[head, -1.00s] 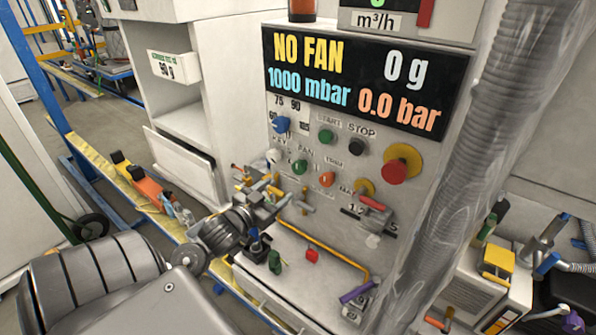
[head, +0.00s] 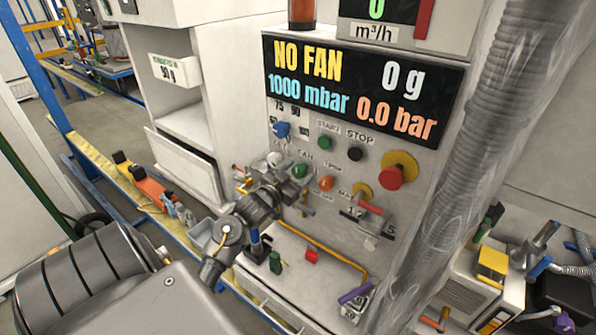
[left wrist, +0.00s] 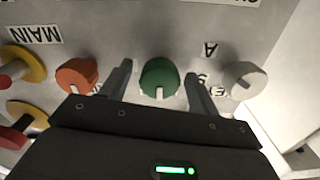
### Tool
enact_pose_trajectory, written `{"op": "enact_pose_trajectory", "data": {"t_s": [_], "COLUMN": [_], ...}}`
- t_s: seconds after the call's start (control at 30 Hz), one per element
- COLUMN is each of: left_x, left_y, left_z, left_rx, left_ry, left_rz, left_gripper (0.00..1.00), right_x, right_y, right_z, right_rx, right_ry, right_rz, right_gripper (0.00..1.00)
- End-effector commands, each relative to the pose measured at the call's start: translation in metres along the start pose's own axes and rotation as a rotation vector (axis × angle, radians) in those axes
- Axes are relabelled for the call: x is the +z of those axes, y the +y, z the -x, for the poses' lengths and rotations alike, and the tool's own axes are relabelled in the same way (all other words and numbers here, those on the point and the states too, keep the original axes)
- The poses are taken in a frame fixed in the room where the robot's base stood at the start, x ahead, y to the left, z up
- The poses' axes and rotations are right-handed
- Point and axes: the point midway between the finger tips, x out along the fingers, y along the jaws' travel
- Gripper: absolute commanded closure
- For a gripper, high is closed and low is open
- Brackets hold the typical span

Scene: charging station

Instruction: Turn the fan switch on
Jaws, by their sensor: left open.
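The fan switch is a green round knob (head: 300,170) under the FAN label on the white control panel (head: 340,215). In the left wrist view the green knob (left wrist: 159,77) sits between my two spread fingers, with a gap to each finger. A pale mark on it points down in that picture. My left gripper (head: 288,188) is open just in front of the knob and partly hides the panel around it. The display (head: 360,85) reads NO FAN, 0 g, 1000 mbar and 0.0 bar. My right gripper is not in view.
An orange knob (left wrist: 76,75) and a white knob (left wrist: 244,80) flank the green one closely. A thick grey hose (head: 480,130) hangs at right.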

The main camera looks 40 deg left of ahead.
Motion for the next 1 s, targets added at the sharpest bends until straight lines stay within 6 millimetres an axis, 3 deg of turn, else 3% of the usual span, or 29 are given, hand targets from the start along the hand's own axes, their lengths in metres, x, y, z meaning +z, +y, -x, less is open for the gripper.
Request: {"op": "enact_pose_trajectory", "data": {"t_s": [0.3,0.63,1.0], "left_x": [0.0007,0.0006,0.0008], "left_y": [0.0003,0.0002,-0.0001], "left_z": [-0.0022,-0.0021,-0.0021], "left_rx": [0.000,0.000,0.001], "left_ry": [-0.001,-0.001,-0.001], "left_rz": [0.000,0.000,-0.074], "left_gripper": [0.40,0.83,0.83], "right_x": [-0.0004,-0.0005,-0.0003], "right_y": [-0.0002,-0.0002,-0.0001], "right_z": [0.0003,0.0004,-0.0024], "right_rx": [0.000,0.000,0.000], "right_ry": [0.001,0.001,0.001], "right_rz": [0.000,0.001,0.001], "right_gripper": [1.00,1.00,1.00]}}
